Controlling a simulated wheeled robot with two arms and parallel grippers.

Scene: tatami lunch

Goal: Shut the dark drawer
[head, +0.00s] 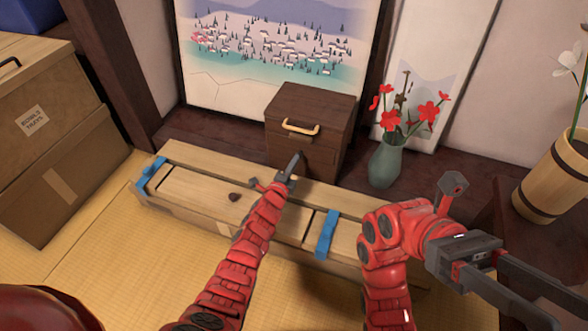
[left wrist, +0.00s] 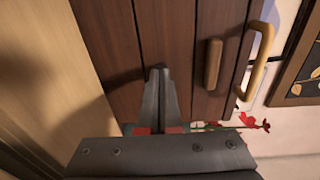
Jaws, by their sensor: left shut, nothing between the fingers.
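The dark wooden drawer cabinet (head: 335,122) stands against the back wall. Its upper front carries a pale curved handle (head: 300,127). The left wrist view shows the dark fronts (left wrist: 188,45) up close, a wooden handle (left wrist: 212,64) and the pale handle (left wrist: 259,62). No clear gap at a drawer front shows, so I cannot tell how far any drawer stands out. My left gripper (head: 292,165) is shut and empty, its tips at the lower front of the cabinet; I cannot tell whether they touch. My right gripper (head: 545,300) is open and empty, far from the cabinet.
A green vase (head: 386,163) with red flowers stands right of the cabinet. Brown boxes (head: 45,140) stand left, a wooden bucket (head: 548,180) right.

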